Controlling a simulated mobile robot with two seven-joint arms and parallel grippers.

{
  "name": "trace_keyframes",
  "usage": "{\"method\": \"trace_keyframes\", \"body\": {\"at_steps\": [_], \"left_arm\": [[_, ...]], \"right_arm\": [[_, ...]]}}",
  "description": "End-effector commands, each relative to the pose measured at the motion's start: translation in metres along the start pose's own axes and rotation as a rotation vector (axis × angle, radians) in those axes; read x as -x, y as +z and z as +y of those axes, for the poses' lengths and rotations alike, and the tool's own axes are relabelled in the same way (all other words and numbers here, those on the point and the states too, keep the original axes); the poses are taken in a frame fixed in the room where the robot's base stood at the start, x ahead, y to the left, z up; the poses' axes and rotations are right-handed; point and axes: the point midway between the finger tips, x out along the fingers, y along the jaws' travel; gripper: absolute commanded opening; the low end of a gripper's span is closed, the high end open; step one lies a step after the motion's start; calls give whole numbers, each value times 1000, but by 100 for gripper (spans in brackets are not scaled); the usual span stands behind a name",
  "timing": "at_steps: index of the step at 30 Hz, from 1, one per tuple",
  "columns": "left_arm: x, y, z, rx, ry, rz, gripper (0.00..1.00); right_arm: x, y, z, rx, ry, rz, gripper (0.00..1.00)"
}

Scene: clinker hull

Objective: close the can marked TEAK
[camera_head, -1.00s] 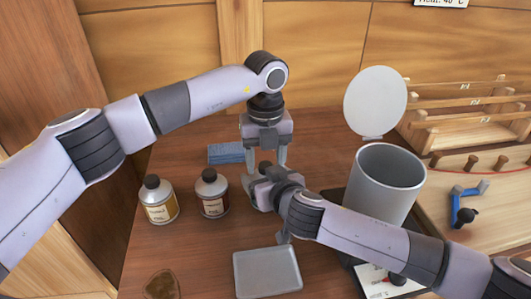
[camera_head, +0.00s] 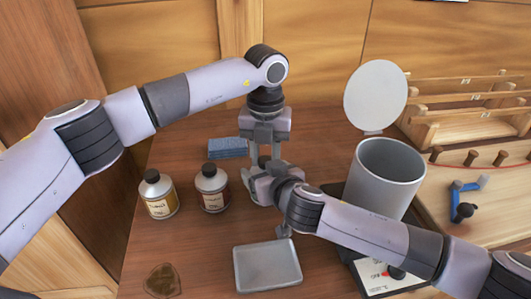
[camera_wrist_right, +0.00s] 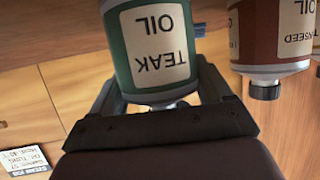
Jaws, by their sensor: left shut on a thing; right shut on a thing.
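The green TEAK OIL can (camera_wrist_right: 150,45) shows in the right wrist view with its label upside down in the picture. Its pale neck looks bare, with no dark cap on it. My right gripper (camera_wrist_right: 155,85) is shut around this can. In the head view my right gripper (camera_head: 264,188) is low over the table, and the can is mostly hidden by my arms. My left gripper (camera_head: 264,157) points down just above the right one. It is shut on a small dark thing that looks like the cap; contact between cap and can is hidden.
A red-brown LINSEED can (camera_wrist_right: 268,35), capped, stands left in the head view (camera_head: 212,188). A yellow-labelled can (camera_head: 158,195) is beside it. A blue cloth (camera_head: 228,148) lies behind, a grey tray (camera_head: 268,278) in front. A large grey pot (camera_head: 388,190) with raised lid stands right.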

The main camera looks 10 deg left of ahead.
Motion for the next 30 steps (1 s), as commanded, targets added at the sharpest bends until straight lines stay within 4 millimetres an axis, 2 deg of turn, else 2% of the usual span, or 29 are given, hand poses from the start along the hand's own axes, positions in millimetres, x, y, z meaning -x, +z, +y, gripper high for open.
{"method": "trace_keyframes", "body": {"at_steps": [5, 6, 8, 19, 27, 30], "left_arm": [[0, 0, 0, 2, 0, 0, 0], [0, 0, 0, 3, 0, 0, 44], [0, 0, 0, 3, 0, 0, 59], [5, 0, 0, 4, -1, -1, 59], [39, 0, 0, 4, -1, -3, 59], [45, 0, 0, 4, -1, -1, 59]], "right_arm": [[0, -2, 0, 0, 0, 3, 0], [0, -2, 0, 0, 0, 3, 0], [0, -2, 0, 0, 0, 3, 0], [0, -2, 0, 0, 0, 3, 0], [0, -2, 0, 0, 0, 3, 0], [0, -2, 0, 0, 0, 3, 0]]}}
